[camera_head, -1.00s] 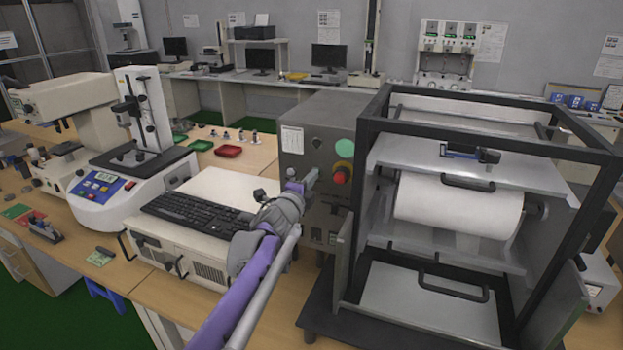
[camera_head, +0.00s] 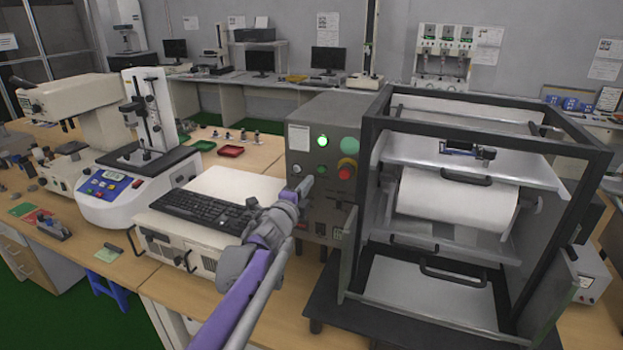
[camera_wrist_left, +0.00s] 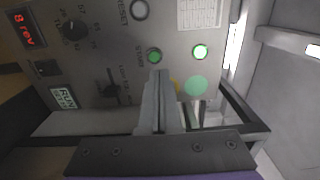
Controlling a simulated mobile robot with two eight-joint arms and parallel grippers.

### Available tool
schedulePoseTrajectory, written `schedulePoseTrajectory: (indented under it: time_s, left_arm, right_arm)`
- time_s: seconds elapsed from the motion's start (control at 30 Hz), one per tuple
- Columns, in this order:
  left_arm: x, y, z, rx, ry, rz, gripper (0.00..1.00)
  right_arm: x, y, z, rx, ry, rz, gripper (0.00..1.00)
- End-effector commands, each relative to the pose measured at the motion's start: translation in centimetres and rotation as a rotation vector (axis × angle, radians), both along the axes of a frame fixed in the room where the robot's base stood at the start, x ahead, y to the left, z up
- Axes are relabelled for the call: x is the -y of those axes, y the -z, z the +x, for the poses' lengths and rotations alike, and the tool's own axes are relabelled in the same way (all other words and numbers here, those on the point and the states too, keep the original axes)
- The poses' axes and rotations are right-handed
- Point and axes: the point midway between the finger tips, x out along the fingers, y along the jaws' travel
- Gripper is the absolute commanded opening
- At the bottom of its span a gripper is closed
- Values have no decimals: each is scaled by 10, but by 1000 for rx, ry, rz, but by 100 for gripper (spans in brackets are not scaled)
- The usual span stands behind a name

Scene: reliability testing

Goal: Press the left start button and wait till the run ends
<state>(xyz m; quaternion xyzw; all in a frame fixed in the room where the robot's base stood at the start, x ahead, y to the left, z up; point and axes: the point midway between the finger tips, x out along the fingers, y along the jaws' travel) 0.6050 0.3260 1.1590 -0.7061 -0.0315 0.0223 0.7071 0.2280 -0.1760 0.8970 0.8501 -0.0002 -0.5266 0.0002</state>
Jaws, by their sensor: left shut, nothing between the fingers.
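The grey control box (camera_head: 300,110) stands left of a black-framed machine with a white drum (camera_head: 458,203). In the left wrist view its panel shows a green button marked START (camera_wrist_left: 154,56), a brightly lit green lamp (camera_wrist_left: 200,51) and a small red display (camera_wrist_left: 25,14) that seems to read "8 rev". The lit lamp also shows in the head view (camera_head: 322,141). My left gripper (camera_head: 306,184) is shut and empty in front of the panel. Its fingertips in the wrist view (camera_wrist_left: 158,73) lie just below the START button; I cannot tell any gap. My right gripper is out of view.
A red mushroom button (camera_head: 344,174) sits under a pale green disc (camera_head: 349,145) on the panel. A keyboard (camera_head: 203,208) lies on a beige case left of my arm. The machine's black frame (camera_head: 362,150) stands close on the right.

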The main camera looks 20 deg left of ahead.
Motion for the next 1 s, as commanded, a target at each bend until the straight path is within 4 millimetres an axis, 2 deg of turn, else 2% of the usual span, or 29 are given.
schedulePoseTrajectory:
  time_s: [0.03,0.2,0.4,1.0]
  left_arm:
    - [1,2,-13,-1,-1,-1,0]
    - [3,2,-44,-1,-2,-1,0]
    - [4,1,-64,0,-1,-1,0]
    - [5,1,-67,0,-1,0,0]
  right_arm:
    - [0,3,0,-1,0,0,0]
    - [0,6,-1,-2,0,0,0]
    - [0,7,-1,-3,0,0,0]
    - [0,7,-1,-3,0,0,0]
